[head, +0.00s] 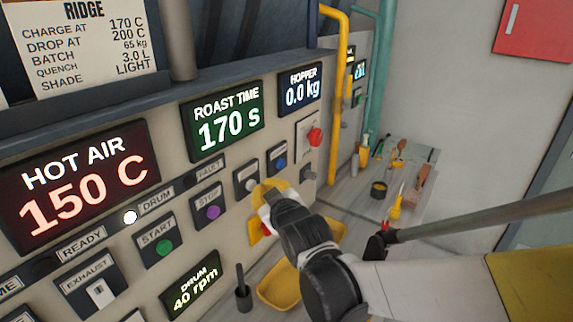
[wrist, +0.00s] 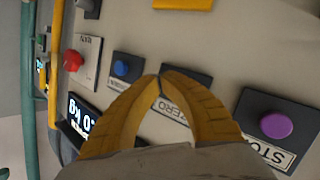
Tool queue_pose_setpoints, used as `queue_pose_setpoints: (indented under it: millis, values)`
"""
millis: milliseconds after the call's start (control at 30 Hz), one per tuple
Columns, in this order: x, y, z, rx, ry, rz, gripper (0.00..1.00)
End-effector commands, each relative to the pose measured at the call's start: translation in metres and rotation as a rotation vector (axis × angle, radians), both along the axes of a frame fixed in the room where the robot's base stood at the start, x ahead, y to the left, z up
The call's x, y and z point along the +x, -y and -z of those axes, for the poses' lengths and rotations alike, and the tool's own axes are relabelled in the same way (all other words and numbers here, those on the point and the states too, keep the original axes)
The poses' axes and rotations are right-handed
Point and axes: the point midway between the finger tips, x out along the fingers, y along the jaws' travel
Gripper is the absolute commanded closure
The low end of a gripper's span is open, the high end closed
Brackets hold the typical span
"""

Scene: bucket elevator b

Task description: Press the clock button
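No button on the panel carries a readable "clock" label. The ROAST TIME display (head: 222,120) is green and reads 170 s. Below it, a grey-white button (head: 249,182) sits left of a blue button (head: 279,160). The blue button also shows in the wrist view (wrist: 121,68); its label is not legible. My gripper (head: 264,190) is in front of the panel beside the grey-white button. In the wrist view the yellow fingertips (wrist: 160,77) meet with nothing between them. They overlap a plate marked ZERO (wrist: 176,106) and hide its button. Contact cannot be told.
A purple STOP button (head: 213,212) also shows in the wrist view (wrist: 276,125). A green START button (head: 164,247) is farther left; a red knob (head: 315,137) is to the right. A yellow tray (head: 280,292) lies below. A yellow pipe (head: 338,90) stands at the panel's right.

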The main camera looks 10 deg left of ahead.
Motion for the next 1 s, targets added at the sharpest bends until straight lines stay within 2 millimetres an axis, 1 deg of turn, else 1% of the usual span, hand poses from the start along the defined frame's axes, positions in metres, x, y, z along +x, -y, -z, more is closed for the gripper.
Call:
queue_pose_setpoints:
  millis: [367,1000]
  values:
    - [0.0004,-0.0004,-0.0001,-0.001,0.001,0.0,1.0]
    - [0.0034,-0.0072,-0.0001,-0.001,0.001,0.0,1.0]
